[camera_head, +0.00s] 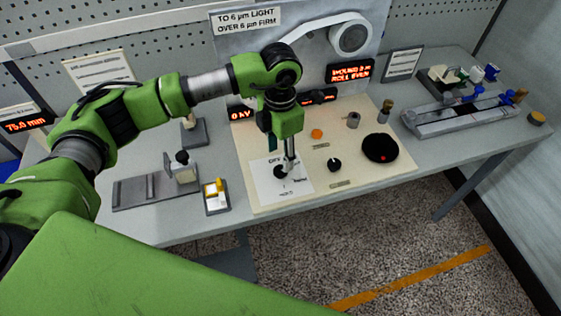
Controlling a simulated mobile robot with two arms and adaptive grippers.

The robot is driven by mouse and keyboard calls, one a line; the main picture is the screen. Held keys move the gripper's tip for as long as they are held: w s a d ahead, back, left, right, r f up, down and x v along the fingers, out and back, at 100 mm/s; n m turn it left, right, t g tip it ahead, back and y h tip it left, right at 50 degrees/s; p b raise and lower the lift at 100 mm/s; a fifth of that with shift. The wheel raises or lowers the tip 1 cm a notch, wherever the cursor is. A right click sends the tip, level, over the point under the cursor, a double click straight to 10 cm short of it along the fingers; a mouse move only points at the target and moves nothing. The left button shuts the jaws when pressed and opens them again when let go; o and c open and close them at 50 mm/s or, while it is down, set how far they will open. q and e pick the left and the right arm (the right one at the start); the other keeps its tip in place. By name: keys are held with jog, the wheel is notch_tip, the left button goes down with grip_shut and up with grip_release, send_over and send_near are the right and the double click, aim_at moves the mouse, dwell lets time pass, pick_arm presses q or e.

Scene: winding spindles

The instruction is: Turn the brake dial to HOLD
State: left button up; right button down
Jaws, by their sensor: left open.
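The brake dial (279,172) is a small dark knob on a white card (264,190) on the beige panel. The card has OFF printed near its top and a small word near its bottom that looks like HOLD. My left gripper (289,168) points down right at the dial, its fingertips over or beside the knob. It is open. The fingers partly hide the knob, so its pointer direction and any contact cannot be told. My right gripper is not in view.
On the beige panel (350,190) are a second black knob (334,164), an orange button (316,133) and a black round dish (380,149). A yellow-and-white switch (216,193) stands left of the card. A grey rail fixture (465,115) lies at right.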

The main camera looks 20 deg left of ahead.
aim_at(280, 170)
pick_arm(q)
notch_tip(280, 170, down, 6)
jog(key=shift+f+p, duration=0.1)
jog(key=shift+p, duration=0.55)
jog(key=c, duration=1.1)
